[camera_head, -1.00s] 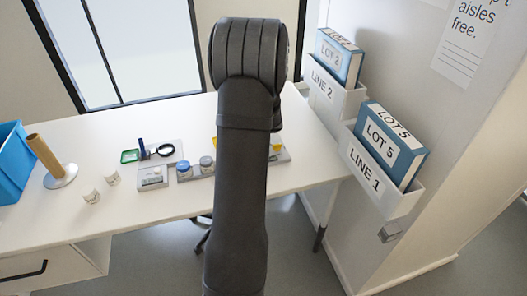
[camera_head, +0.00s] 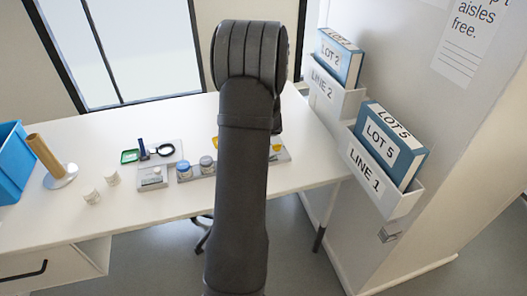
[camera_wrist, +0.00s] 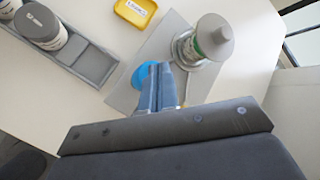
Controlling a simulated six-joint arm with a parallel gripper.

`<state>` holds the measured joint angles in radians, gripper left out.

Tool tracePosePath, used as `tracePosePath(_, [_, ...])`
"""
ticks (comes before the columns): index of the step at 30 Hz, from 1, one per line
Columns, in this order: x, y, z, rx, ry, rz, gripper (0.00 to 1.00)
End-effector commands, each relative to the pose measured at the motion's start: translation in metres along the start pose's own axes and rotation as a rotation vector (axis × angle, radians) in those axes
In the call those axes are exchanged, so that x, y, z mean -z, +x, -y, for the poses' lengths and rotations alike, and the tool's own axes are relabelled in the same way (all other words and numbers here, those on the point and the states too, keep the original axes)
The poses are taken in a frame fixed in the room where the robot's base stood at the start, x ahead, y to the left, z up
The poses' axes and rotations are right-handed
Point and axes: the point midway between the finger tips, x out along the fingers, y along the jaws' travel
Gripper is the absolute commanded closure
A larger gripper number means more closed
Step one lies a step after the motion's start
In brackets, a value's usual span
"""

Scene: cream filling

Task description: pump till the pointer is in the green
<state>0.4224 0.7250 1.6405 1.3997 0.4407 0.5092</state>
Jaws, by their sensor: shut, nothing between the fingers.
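In the wrist view my gripper (camera_wrist: 162,88) is shut and empty, its fingertips over or in front of a round blue piece (camera_wrist: 143,74) on a grey plate (camera_wrist: 125,97). I cannot tell whether they touch it. Just right of the fingers stands a grey-capped cylinder (camera_wrist: 210,42) with a pale body and a green patch. No pointer can be made out. In the head view my arm hides the gripper and most of this spot.
A grey rack (camera_wrist: 95,66) with dark-lidded jars (camera_wrist: 42,28) lies to the left in the wrist view. A yellow labelled tray (camera_wrist: 135,11) is beyond.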

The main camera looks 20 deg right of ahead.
Motion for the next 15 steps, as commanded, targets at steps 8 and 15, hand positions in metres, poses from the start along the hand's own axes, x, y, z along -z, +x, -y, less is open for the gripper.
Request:
tracePosePath(8, [0.0018,0.0024,-0.0019,-0.001,-0.001,0.0,1.0])
tracePosePath(15, [0.0033,0.0045,-0.0033,0.0,0.0,0.0,1.0])
